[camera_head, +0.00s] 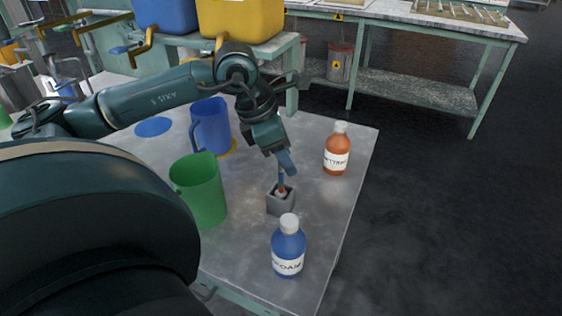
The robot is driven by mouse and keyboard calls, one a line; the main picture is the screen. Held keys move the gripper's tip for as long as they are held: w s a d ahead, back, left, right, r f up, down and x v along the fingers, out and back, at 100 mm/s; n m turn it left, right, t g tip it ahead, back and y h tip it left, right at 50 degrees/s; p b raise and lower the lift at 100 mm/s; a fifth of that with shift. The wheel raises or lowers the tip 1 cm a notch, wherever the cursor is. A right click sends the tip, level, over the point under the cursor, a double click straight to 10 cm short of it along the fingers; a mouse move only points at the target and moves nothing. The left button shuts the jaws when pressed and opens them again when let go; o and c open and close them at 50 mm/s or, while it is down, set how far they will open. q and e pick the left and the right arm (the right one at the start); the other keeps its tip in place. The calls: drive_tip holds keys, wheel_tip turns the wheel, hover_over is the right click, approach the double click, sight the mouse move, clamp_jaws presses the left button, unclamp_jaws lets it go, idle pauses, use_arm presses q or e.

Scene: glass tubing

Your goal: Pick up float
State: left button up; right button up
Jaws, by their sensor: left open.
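A small reddish and white piece, which looks like the float (281,190), stands upright in a small grey block holder (280,206) on the metal table. My left gripper (287,164) reaches in from the left and points down just above the float. It is open, with its fingertips close over the float's top. The fingers partly hide the upper end of the float, so I cannot tell whether they touch it. My right gripper is out of view.
A blue bottle (289,250) stands in front of the holder and an orange bottle (337,152) behind it to the right. A green jug (202,190) and a blue jug (211,127) stand to the left. The table's right edge (358,190) is near.

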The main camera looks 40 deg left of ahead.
use_arm(q)
drive_tip(key=shift+w+f, duration=0.1)
drive_tip(key=shift+f, duration=0.2)
drive_tip(key=shift+c, duration=0.2)
clamp_jaws()
